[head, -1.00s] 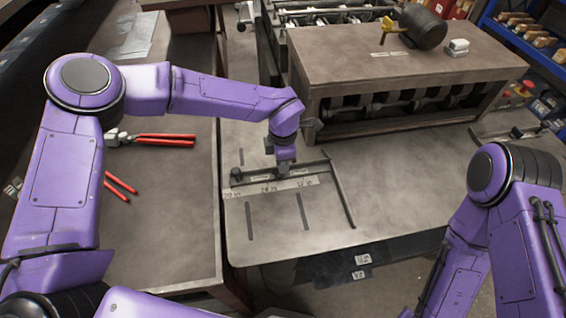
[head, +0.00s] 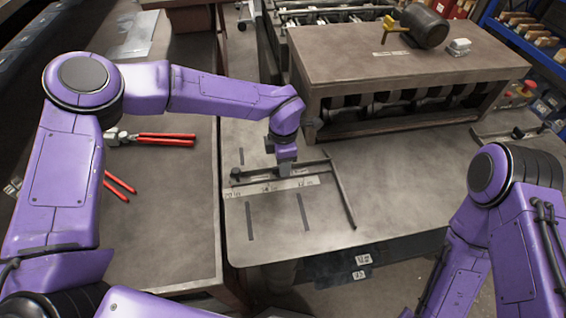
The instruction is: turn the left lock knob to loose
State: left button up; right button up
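My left gripper (head: 285,170) points down onto the dark fence bar (head: 308,165) on the flat metal table, right of a small dark round knob (head: 236,173) at the bar's left end. The fingers are small and partly hidden by the wrist. I cannot tell whether they are open or shut, or whether they touch a knob beneath them. A pale scale strip (head: 270,189) with markings lies along the near side of the bar. My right gripper is out of view; only its arm shows at the right.
A long dark rod (head: 341,196) slants toward the near edge from the bar's right end. A raised bench (head: 400,75) with rollers below stands behind. Red-handled pliers (head: 160,139) lie on the left table (head: 165,225). The front right tabletop is clear.

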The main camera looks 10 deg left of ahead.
pick_arm(q)
notch_tip(320, 180, up, 10)
jog(key=b, duration=0.2)
jog(key=shift+s, duration=0.1)
dwell(0.3)
